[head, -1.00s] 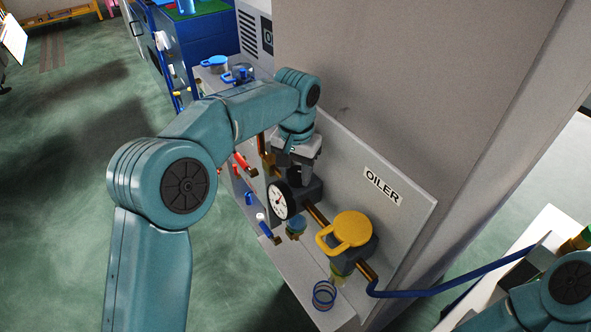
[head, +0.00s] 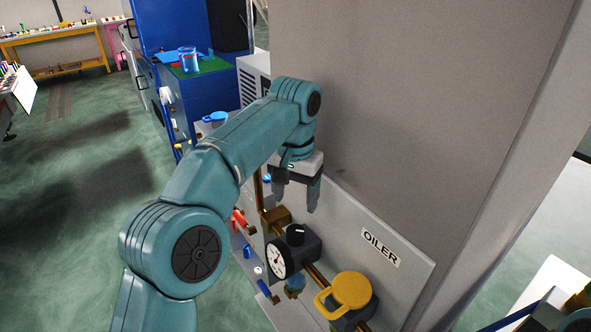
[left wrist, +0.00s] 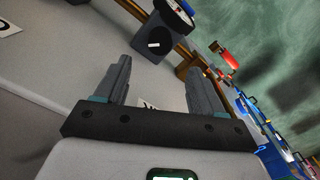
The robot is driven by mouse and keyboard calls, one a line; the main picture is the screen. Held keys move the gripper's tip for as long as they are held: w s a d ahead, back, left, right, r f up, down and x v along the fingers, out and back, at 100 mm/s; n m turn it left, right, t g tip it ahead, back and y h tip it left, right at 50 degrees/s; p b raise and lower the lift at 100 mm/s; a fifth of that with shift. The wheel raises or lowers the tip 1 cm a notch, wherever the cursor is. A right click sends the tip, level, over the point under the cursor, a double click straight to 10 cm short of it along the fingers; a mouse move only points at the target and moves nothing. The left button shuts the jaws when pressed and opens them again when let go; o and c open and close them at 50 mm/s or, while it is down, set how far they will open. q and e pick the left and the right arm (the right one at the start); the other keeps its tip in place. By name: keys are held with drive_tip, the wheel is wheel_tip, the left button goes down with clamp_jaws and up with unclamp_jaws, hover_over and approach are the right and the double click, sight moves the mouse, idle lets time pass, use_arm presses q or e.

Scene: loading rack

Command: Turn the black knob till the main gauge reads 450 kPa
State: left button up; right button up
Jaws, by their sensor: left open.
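The black knob (head: 296,231) stands on top of the dark regulator block, with a pale mark on it. It also shows in the left wrist view (left wrist: 153,44), beyond the fingertips. The main gauge (head: 278,260) is a round white dial with a black rim on the block's front; its reading is too small to tell. My left gripper (head: 296,205) is open and empty, pointing down above the knob and apart from it. In the left wrist view its two fingers (left wrist: 120,82) are spread with nothing between them. My right gripper is not in view.
A yellow lidded oiler (head: 350,290) sits to the right on the same brass pipe, before the panel marked OILER (head: 385,250). A red valve handle (head: 238,217) is to the left. A grey wall (head: 430,90) rises close behind.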

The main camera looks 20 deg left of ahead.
use_arm(q)
wheel_tip(320, 180, up, 6)
drive_tip(key=shift+f+p, duration=0.1)
drive_tip(key=shift+p, duration=1.05)
drive_tip(key=shift+w, duration=0.15)
